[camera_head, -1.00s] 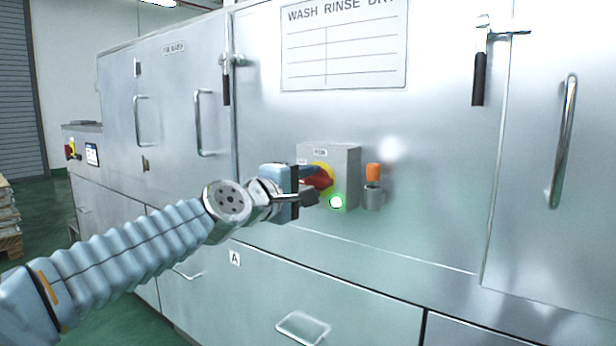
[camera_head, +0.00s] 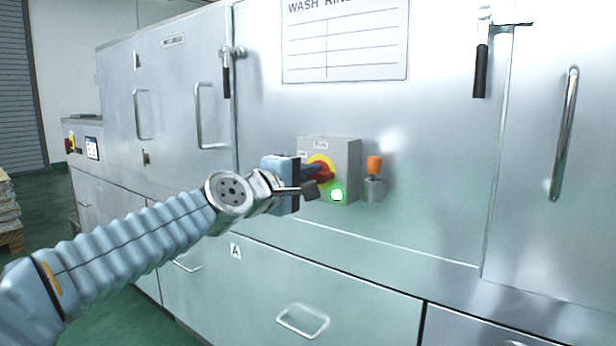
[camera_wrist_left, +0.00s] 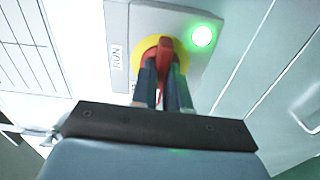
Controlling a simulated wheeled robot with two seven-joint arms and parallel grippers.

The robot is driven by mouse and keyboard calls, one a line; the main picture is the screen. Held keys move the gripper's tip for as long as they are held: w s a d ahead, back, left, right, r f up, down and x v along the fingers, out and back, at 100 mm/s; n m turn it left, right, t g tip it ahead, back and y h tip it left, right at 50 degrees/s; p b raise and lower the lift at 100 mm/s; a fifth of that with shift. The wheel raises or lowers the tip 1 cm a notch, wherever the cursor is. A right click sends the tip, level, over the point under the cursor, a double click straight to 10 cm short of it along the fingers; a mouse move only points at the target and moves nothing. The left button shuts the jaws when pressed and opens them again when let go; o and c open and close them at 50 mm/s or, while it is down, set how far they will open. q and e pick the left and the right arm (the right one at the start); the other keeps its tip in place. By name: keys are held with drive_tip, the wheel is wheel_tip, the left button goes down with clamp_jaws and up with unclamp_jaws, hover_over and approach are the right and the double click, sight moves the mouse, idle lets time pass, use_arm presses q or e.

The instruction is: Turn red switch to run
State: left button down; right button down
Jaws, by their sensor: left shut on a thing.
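The red switch (camera_head: 322,174) is a rotary handle on a yellow round plate, on the front of a small grey box (camera_head: 343,160) fixed to the steel machine. A green lamp (camera_head: 336,195) glows below the switch. My left gripper (camera_head: 312,180) reaches the switch from the left and is shut on its handle. In the left wrist view the two fingers (camera_wrist_left: 163,88) straddle the red handle (camera_wrist_left: 164,50), which points roughly toward the gripper. A label reading RUN (camera_wrist_left: 117,55) sits beside the yellow plate in that view. My right gripper is not in view.
An orange-topped fitting (camera_head: 374,177) sticks out just right of the box. Door handles (camera_head: 565,135) and black-gripped latches (camera_head: 481,70) project from the machine front. A drawer handle (camera_head: 303,321) is below. A second red switch (camera_head: 70,144) is at far left.

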use_arm(q)
drive_tip(key=shift+m+b, duration=2.35)
drive_tip(key=shift+m, duration=6.35)
drive_tip(key=c, duration=1.2)
unclamp_jaws()
drive_tip(key=shift+w, duration=0.1)
drive_tip(key=shift+o, duration=0.4)
